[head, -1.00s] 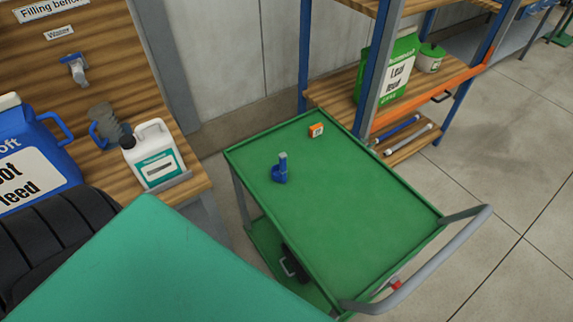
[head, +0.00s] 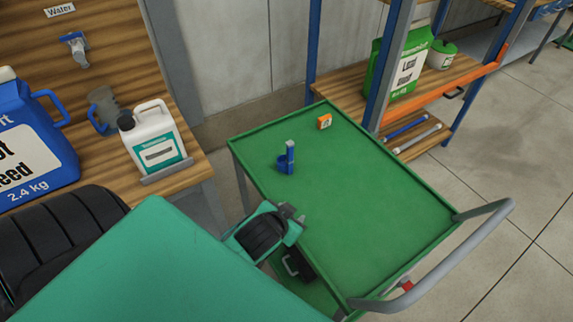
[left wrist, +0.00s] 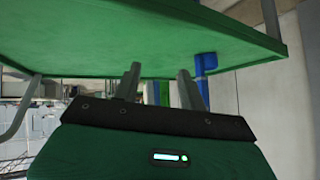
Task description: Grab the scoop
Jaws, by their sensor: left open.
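The blue scoop (head: 287,160) stands on the green cart top, toward its far left part, with its handle pointing up. My left gripper (head: 293,213) is at the cart's left edge, nearer to me than the scoop and apart from it. Its fingers are open with nothing between them. In the left wrist view, which looks upside down, the open fingers (left wrist: 157,72) point along the cart top, and the blue scoop (left wrist: 205,64) shows beyond the right-hand finger. My right gripper is not in view.
The green cart (head: 390,215) has a raised rim, a grey push handle (head: 450,265) and a small orange box (head: 324,122) near its far edge. A bench with a white canister (head: 155,140) is left, and shelving (head: 455,80) stands behind. Most of the cart top is bare.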

